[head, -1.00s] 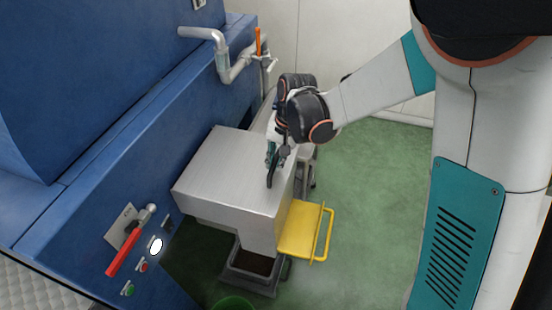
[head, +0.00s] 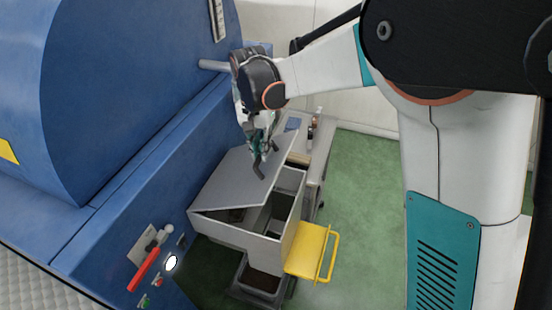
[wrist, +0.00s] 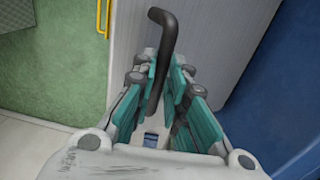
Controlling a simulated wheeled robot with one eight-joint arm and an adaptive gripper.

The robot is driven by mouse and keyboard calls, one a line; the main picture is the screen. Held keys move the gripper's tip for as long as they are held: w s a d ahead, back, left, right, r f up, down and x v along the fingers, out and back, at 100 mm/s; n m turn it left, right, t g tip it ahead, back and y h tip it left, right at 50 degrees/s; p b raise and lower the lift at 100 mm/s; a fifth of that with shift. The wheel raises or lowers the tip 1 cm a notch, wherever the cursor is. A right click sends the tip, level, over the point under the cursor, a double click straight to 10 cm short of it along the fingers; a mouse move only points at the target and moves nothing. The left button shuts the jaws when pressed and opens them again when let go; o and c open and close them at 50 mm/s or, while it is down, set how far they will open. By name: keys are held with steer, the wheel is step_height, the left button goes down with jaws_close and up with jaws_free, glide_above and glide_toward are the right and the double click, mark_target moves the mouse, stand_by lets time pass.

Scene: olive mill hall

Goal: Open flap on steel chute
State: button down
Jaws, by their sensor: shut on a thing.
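The steel chute (head: 262,248) is a grey box beside the blue machine, with its top opening partly uncovered. Its flat grey flap (head: 226,187) is tilted up, raised on the right side and low along the machine side. A dark curved handle (head: 258,168) stands on the flap; it also shows in the wrist view (wrist: 162,45). My gripper (head: 262,146) is above the flap at the handle. In the wrist view its teal fingers (wrist: 163,92) are shut around the handle's lower part. The flap (wrist: 190,45) fills the middle of that view.
A yellow tray with a rail (head: 312,252) sticks out at the chute's right. The blue machine (head: 120,110) stands close on the left, with a red lever (head: 144,269). A grey bench (head: 318,150) is behind. Green floor (head: 362,190) lies open to the right.

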steer(key=w+a+r+h+p, duration=0.1)
steer(key=w+a+r+p, duration=0.1)
steer(key=a, duration=0.7)
steer(key=w+a+r+g+h+p, duration=0.1)
steer(key=w+a+r+p, duration=0.2)
steer(key=a, duration=0.6)
steer(key=shift+w+a+r+h, duration=0.3)
steer(key=shift+w+r, duration=0.5)
steer(key=shift+r, duration=0.35)
steer(key=c, duration=1.6)
jaws_free()
steer(key=shift+w+d, duration=0.15)
steer(key=shift+w, duration=0.05)
steer(key=shift+s+r, duration=0.1)
step_height(320, 180, up, 10)
